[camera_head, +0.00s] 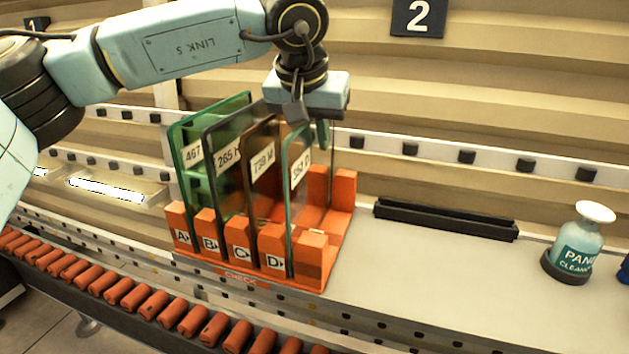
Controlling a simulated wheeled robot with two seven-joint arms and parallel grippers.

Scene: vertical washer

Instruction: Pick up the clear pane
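The clear pane (301,212) stands upright in the slot marked D of an orange rack (315,245). It has a thin greenish edge and a white number label that I cannot read fully. My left gripper (308,121) points down at the top edge of this pane. Its two fingers are apart, one on the left and one on the right. I cannot tell whether either finger touches the glass. My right gripper is not in view.
A green pane (190,185), a grey pane (223,185) and a brown pane (260,195) stand close by in slots A to C. A black slotted holder (445,219) and a cleaner bottle (578,248) are on the right. Orange rollers (150,300) run along the front.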

